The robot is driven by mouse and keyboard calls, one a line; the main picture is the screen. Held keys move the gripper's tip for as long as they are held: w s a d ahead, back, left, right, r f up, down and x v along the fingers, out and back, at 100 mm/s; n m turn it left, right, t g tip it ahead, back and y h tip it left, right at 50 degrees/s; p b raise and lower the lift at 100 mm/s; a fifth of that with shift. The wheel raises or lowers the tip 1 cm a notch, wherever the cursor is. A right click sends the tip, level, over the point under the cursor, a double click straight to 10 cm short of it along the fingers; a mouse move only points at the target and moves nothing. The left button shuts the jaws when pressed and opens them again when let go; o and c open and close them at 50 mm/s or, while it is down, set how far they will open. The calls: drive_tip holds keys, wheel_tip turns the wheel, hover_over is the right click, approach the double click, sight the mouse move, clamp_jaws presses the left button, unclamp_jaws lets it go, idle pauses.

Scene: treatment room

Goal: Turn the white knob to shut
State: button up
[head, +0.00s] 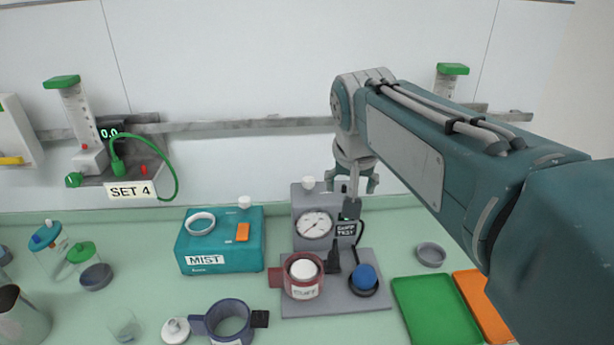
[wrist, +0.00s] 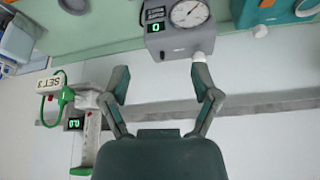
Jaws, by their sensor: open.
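A white knob (head: 309,183) sits on top of the grey gauge box (head: 299,208), which has a round dial (head: 314,225). My gripper (head: 356,186) is open and empty, pointing down just right of that knob and partly in front of the box. In the wrist view, which is upside down, my gripper (wrist: 160,75) has its fingers spread. The knob (wrist: 198,56) shows close to the tip of the right finger there; I cannot tell whether they touch. A second white knob (head: 244,202) is on top of the teal MIST box (head: 220,258), also visible in the wrist view (wrist: 260,31).
A wall rail (head: 240,125) runs behind the box, with the SET 4 unit (head: 128,170) and green hose at left. A red cup (head: 275,279), a blue ball (head: 364,277) and a black cone stand before the gauge box. A green tray (head: 438,310) lies right.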

drive_tip(key=w+a+m, duration=0.1)
drive_tip(key=w+a, duration=0.2)
drive_tip(key=w, duration=0.5)
drive_tip(key=m+h, duration=0.1)
approach(308, 179)
drive_tip(key=shift+g, duration=0.4)
drive_tip(key=x, duration=0.9)
drive_tip(key=shift+w+f, duration=0.2)
drive_tip(key=shift+w, duration=0.25)
clamp_jaws()
